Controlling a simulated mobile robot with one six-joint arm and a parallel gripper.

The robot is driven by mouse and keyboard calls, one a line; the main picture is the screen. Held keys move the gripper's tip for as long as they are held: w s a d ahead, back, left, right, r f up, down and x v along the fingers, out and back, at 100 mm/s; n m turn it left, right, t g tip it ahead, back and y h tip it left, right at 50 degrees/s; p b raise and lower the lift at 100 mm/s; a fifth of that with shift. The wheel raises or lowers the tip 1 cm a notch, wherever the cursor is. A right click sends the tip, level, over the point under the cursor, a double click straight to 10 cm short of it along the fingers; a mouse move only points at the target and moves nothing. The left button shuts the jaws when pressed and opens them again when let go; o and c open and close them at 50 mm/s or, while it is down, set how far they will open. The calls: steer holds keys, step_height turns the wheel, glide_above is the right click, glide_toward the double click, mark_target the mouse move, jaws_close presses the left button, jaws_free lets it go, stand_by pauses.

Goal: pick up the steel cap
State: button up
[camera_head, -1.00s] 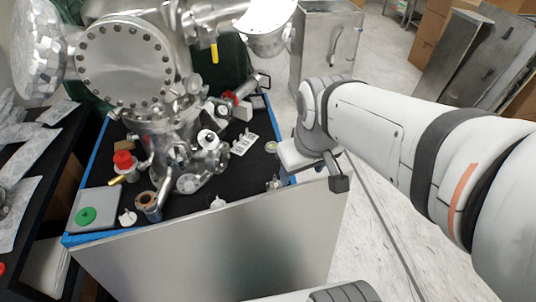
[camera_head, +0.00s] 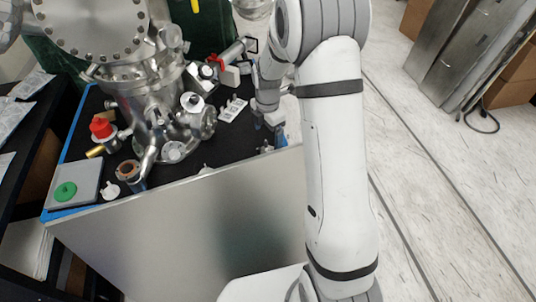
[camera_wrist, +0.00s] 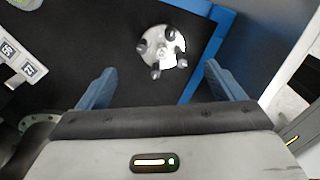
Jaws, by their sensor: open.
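The steel cap (camera_wrist: 170,40), a round shiny disc with several dark knobs, lies on the black table top near a blue edge in the wrist view. In the head view a small metal piece (camera_head: 266,148) at the table's front right edge looks like it, but it is too small to be sure. My gripper (camera_wrist: 160,78) is open and empty, with its blue fingers spread to either side below the cap in the wrist picture. The cap sits beyond the fingertips, roughly centred between them. In the head view my gripper (camera_head: 270,120) hangs over the table's right side.
A steel vacuum chamber (camera_head: 150,95) stands left of my gripper. A white slotted plate (camera_head: 232,110) lies between them, and also shows at the left of the wrist view (camera_wrist: 18,62). A grey square with a green disc (camera_head: 65,191) is at the far left. Open floor lies right.

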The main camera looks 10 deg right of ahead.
mark_target(268, 149)
steer(key=f, duration=0.4)
steer(key=f+p, duration=0.1)
steer(key=f, duration=0.2)
steer(key=shift+s+f, duration=0.2)
steer(key=shift+f, duration=0.2)
steer(key=shift+c, duration=0.2)
steer(key=c, duration=1.1)
